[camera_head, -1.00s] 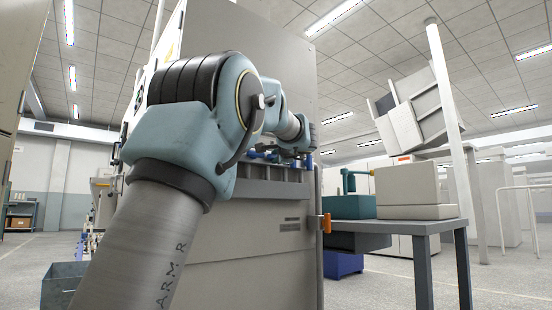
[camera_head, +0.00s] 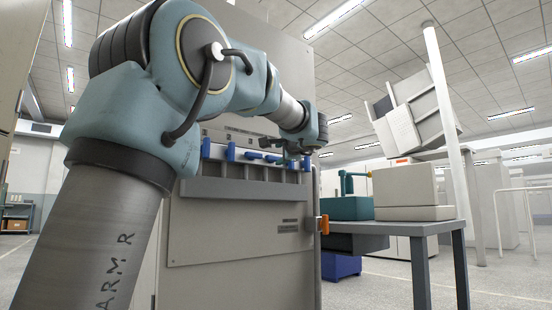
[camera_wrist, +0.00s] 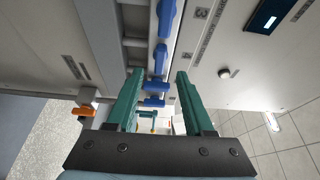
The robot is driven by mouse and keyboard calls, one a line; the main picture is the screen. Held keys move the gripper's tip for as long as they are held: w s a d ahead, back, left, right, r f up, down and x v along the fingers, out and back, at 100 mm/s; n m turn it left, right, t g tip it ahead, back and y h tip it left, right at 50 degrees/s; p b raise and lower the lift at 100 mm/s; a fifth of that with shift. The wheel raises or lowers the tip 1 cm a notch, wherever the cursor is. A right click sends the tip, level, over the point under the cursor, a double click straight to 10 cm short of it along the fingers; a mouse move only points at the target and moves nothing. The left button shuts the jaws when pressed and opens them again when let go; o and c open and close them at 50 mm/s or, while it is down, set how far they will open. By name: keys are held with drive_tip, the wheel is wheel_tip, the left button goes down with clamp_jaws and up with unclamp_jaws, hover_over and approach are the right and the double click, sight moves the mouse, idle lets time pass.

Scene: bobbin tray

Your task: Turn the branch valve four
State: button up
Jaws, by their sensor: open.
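A row of several blue valve handles (camera_head: 231,152) runs along the front of the grey machine. Some handles stand upright and others lie flatter. In the head view, my gripper (camera_head: 292,156) is small at the row's right end.
The grey machine cabinet (camera_head: 240,235) has a ledge below the valves. An orange fitting (camera_head: 325,224) sticks out at its right edge. A grey table (camera_head: 400,228) with a teal box (camera_head: 346,208) and beige box (camera_head: 405,186) stands to the right.

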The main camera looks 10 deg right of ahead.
drive_tip(key=s, duration=0.3)
drive_tip(key=shift+s+d, duration=0.1)
drive_tip(key=shift+s, duration=0.25)
drive_tip(key=a+f+n+g+p, duration=0.1)
drive_tip(key=a+f+n+g, duration=0.15)
drive_tip(key=a+f, duration=0.45)
drive_tip(key=a+f+n+g+y+p, duration=0.1)
drive_tip(key=a+f+g+p, duration=0.15)
drive_tip(key=f, duration=0.75)
drive_tip(key=a+f+n+g, duration=0.1)
drive_tip(key=a+f+g, duration=0.25)
drive_tip(key=f, duration=0.55)
drive_tip(key=s+a+f+n+g+h+p, duration=0.1)
drive_tip(key=s+a+f+n+g+p, duration=0.25)
drive_tip(key=s+a+f+n, duration=0.5)
drive_tip(key=s+a+f+n+g+h+p, duration=0.1)
drive_tip(key=s+a+f+n+g+p, duration=0.25)
drive_tip(key=s+f, duration=0.9)
drive_tip(key=w+p+v, duration=0.2)
drive_tip(key=p+v, duration=1)
drive_tip(key=w+a+r+p+v, duration=0.1)
drive_tip(key=w+p+v, duration=0.2)
drive_tip(key=p+v, duration=0.8)
drive_tip(key=w+p+v, duration=0.3)
drive_tip(key=p+v, duration=0.9)
drive_tip(key=v, duration=0.3)
drive_tip(key=shift+w+a+r+g+p, duration=0.15)
drive_tip(key=shift+r+g+p, duration=0.2)
drive_tip(key=shift+r+g, duration=0.1)
